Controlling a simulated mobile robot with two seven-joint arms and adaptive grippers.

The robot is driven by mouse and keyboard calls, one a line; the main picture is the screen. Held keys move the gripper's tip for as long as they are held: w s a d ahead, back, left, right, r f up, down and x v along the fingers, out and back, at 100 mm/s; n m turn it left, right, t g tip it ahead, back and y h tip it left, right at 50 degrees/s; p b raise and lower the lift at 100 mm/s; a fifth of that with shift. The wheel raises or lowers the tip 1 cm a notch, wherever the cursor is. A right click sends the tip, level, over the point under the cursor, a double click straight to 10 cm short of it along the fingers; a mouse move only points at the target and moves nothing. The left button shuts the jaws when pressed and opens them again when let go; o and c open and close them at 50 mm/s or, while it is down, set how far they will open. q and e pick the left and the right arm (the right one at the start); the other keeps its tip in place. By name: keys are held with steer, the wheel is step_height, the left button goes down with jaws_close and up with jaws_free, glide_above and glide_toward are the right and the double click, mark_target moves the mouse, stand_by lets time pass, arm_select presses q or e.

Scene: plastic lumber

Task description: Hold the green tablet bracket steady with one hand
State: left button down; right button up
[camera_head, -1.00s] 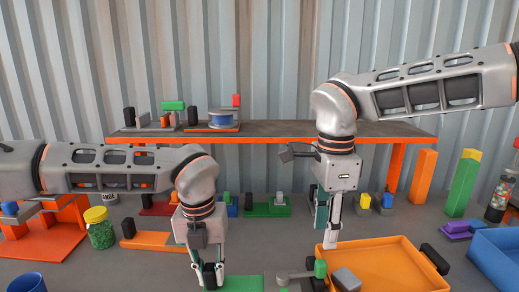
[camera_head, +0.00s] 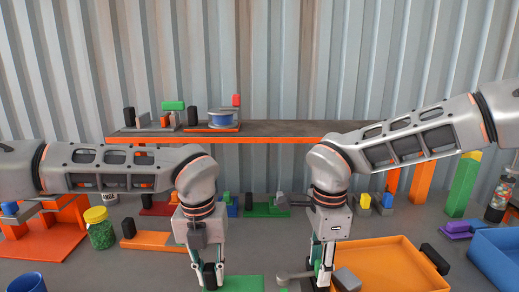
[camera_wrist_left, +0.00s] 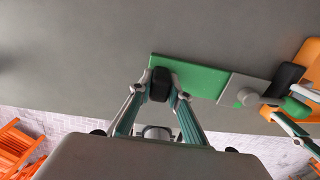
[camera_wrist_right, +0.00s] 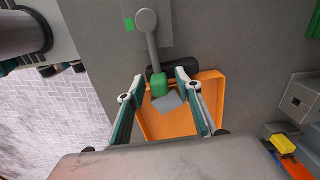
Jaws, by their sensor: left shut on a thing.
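The green tablet bracket (camera_head: 245,284) lies on the table at the bottom of the head view, partly cut off. In the left wrist view it is a flat green plate (camera_wrist_left: 200,78) with a black knob (camera_wrist_left: 160,84) at one end. My left gripper (camera_head: 208,282) is shut on that knob. A grey lever (camera_wrist_right: 151,45) on the grey part of the bracket ends in a green handle (camera_wrist_right: 159,86). My right gripper (camera_wrist_right: 161,77) is open, its fingers on either side of the green handle. Contact between them cannot be seen.
An orange tray (camera_head: 395,262) with a grey block (camera_head: 346,280) at its near left corner stands to the right. A blue bin (camera_head: 500,256) is further right. A shelf (camera_head: 270,131) runs behind the arms. A jar of green pieces (camera_head: 100,232) stands left.

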jaws_close()
steer(key=shift+s+m, duration=0.85)
steer(key=shift+m, duration=0.35)
steer(key=shift+s+a, duration=0.1)
steer(key=shift+s+a+m, duration=0.2)
steer(key=shift+s+m, duration=0.55)
steer(key=shift+m, duration=0.45)
steer(key=shift+s+a+m, duration=0.2)
steer(key=shift+s+m, duration=0.2)
steer(key=shift+m, duration=0.2)
steer(key=shift+s+a+m, duration=0.2)
steer(key=shift+s+m, duration=0.2)
steer(key=shift+m, duration=0.2)
